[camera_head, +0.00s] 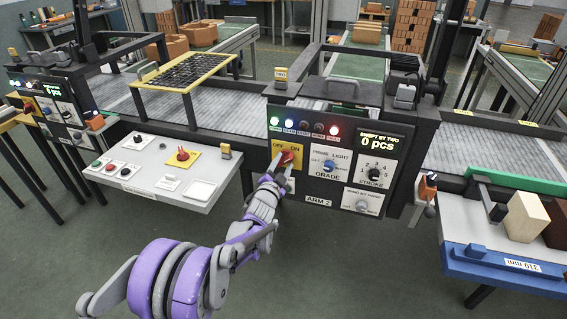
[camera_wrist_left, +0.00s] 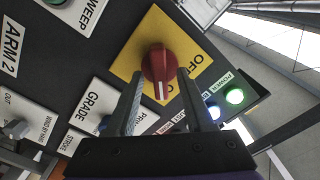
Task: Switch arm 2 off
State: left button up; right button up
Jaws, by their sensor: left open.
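The Arm 2 panel (camera_head: 322,199) faces me in the middle of the head view. Its red rotary knob (camera_head: 287,157) sits on a yellow OFF/ON plate at the upper left. In the left wrist view the knob (camera_wrist_left: 158,66) stands on the yellow plate (camera_wrist_left: 139,48), its white mark pointing down the picture, near the partly hidden ON lettering. My left gripper (camera_head: 281,175) is open, with its two fingers on either side of the knob in the wrist view. I cannot tell whether they touch it. My right gripper is not in view.
Lit lamps (camera_head: 305,127) line the panel's top, beside a "0 pcs" display (camera_head: 375,142). A blue GRADE knob (camera_head: 329,166) and black STROKE knob (camera_head: 375,174) are to the right. A grey control desk (camera_head: 155,191) stands left; a blue-edged bench (camera_head: 512,268) stands right.

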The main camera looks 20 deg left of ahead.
pick_arm(q)
jog(key=shift+w, duration=0.3)
grip_shut()
